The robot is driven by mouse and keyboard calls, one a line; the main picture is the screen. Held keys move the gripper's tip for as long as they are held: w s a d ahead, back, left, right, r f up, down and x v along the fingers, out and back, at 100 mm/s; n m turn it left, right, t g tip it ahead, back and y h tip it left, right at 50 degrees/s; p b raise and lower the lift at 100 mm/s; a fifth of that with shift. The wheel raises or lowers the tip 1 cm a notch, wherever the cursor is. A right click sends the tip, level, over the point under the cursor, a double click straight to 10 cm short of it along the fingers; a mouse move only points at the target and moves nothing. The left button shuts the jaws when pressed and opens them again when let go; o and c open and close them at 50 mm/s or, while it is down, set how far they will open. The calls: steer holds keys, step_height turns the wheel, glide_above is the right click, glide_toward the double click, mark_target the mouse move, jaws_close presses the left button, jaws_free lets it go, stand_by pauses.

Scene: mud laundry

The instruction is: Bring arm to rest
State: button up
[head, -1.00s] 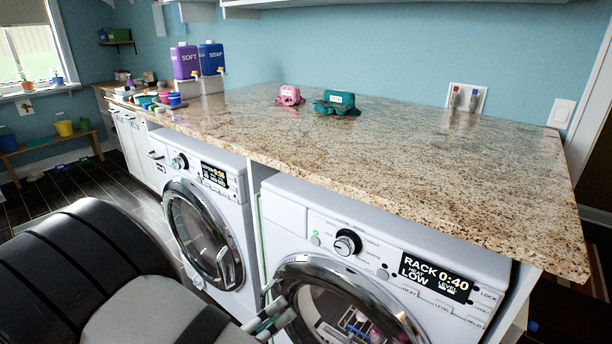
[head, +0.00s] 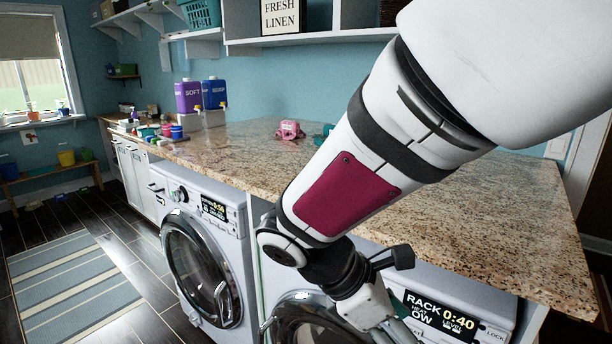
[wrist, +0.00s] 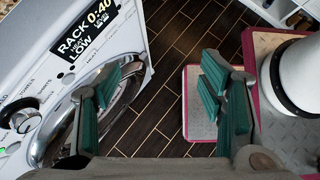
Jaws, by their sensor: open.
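My gripper shows in the wrist view (wrist: 160,100) with its green-padded fingers spread wide and nothing between them. It points down toward the dark plank floor (wrist: 165,75). The front of the right-hand machine (wrist: 75,60), with its "RACK 0:40 LOW" display, is close on the left of the gripper. In the head view my arm hangs down in front of the granite counter (head: 520,220) and the right-hand machine (head: 475,305). The fingertips are cut off or hidden at the bottom of the head view.
The left-hand washer (head: 205,255) has its round door closed. A teal carton (head: 328,129) is mostly hidden by my arm. A striped rug (head: 75,285) lies on the floor at left.

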steer(key=s+d+r+m+t+y, duration=0.4)
steer(key=s+r+m+y, duration=0.4)
steer(key=m, duration=1)
steer(key=shift+s+d+t, duration=0.3)
steer(key=shift+s+d, duration=0.2)
steer(key=shift+s, duration=0.45)
